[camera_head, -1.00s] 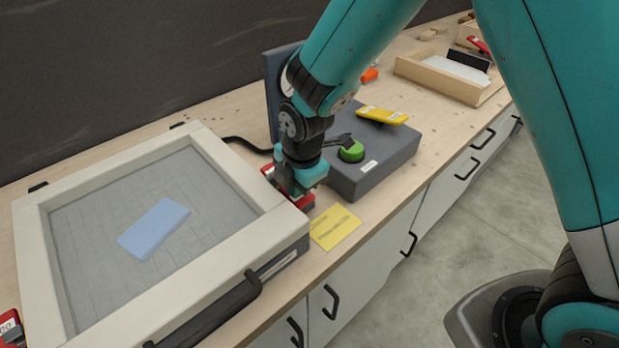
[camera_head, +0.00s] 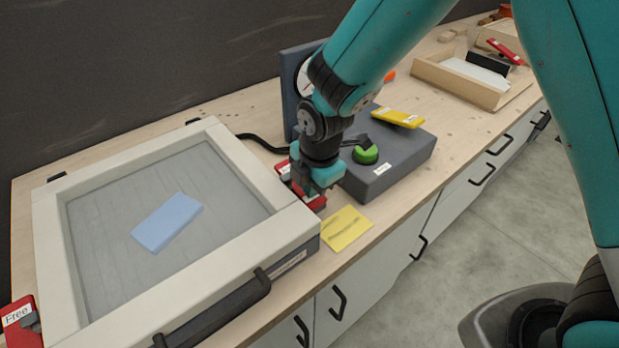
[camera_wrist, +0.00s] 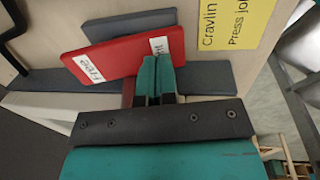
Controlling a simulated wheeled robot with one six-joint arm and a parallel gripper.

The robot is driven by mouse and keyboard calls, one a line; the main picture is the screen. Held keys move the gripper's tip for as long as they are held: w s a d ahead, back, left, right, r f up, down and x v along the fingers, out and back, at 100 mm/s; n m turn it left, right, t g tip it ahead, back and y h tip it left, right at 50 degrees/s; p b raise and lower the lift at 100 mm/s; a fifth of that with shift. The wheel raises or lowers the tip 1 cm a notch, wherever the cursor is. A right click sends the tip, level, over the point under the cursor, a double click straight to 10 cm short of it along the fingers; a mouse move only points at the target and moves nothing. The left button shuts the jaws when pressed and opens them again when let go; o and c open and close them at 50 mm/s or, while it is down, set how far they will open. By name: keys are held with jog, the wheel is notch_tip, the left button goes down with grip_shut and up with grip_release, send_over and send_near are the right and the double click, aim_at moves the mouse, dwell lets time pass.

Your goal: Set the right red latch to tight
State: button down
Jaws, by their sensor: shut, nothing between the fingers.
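The right red latch (camera_head: 283,170) sits at the right side of the pale frame (camera_head: 262,240), mostly behind my gripper (camera_head: 312,190) in the head view. In the wrist view the latch (camera_wrist: 122,60) is a red bar with a white "Free" label at one end and a second label, partly hidden and ending in "ht", at the other. My gripper (camera_wrist: 157,62) is shut and empty, its fingertips beside the bar's edge near the second label. I cannot tell whether they touch it. The left red latch (camera_head: 22,330) shows a "Free" label.
A blue piece (camera_head: 167,222) lies within the pale frame, which has a dark front handle (camera_head: 220,312). A yellow note (camera_head: 344,228) lies near the bench edge. A grey box (camera_head: 412,155) with a green knob (camera_head: 365,155) and yellow lever (camera_head: 398,117) stands close right of my gripper.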

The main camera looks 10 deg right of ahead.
notch_tip(320, 180, up, 13)
jog(key=s+d, duration=0.1)
jog(key=s, duration=0.1)
jog(key=shift+s+d+f+p, duration=0.15)
jog(key=shift+s+d+p, duration=0.1)
jog(key=shift+p, duration=0.15)
jog(key=s+d+r+m+y, duration=0.1)
jog(key=s+r+m, duration=0.3)
jog(key=s+m, duration=0.4)
jog(key=s+d+r+m+g+y, duration=0.1)
jog(key=s+d+r+m+y, duration=0.1)
jog(key=s+m, duration=0.6)
notch_tip(320, 180, up, 3)
jog(key=shift+s+d+f+m+g, duration=0.15)
jog(key=shift+s+d+m+g, duration=0.2)
jog(key=shift+s+d, duration=0.55)
